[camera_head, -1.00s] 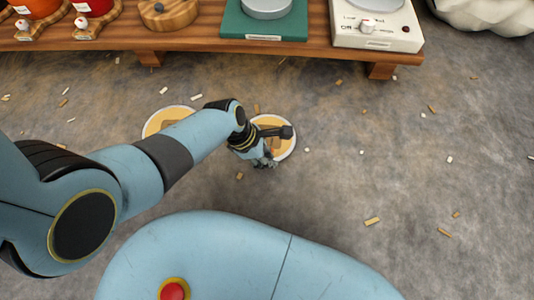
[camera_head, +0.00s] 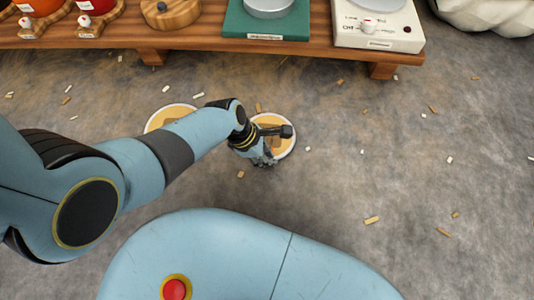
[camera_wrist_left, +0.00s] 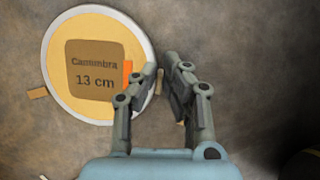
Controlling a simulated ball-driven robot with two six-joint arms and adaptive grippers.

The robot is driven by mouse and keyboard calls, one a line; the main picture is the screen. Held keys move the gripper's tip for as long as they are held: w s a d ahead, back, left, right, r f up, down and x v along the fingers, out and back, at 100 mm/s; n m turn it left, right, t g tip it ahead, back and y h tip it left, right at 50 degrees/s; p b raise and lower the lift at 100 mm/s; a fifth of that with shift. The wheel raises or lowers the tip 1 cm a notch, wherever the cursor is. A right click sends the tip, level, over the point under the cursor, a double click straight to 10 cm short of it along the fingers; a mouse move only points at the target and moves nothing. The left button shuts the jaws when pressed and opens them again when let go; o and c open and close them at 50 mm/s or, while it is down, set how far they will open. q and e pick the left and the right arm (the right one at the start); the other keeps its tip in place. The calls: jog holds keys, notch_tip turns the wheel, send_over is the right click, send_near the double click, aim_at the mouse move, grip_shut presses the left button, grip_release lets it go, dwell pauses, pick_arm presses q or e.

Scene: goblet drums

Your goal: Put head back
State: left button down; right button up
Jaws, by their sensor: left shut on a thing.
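A round drum head (camera_wrist_left: 112,25) with a white rim, yellow face and brown label reading "Camimbra 13 cm" shows in the left wrist view. It also shows in the head view (camera_head: 286,146), partly covered by my wrist. An orange mark (camera_wrist_left: 127,73) is near its right edge. My left gripper (camera_wrist_left: 161,65) is shut on the head's rim at its right side; it also shows in the head view (camera_head: 266,159). I cannot tell whether the head touches the floor. A second similar head (camera_head: 158,118) lies to the left, partly hidden by my arm. My right gripper is out of view.
A low wooden bench (camera_head: 210,44) runs along the back, bearing orange and red vessels, a round wooden block (camera_head: 172,14), a green stand (camera_head: 265,28) and a cream device with a knob (camera_head: 375,30). A pale sack (camera_head: 488,14) is at back right. Small chips litter the open floor.

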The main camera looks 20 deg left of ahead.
pick_arm(q)
jog(key=c, duration=1.4)
grip_release()
jog(key=v, duration=1.2)
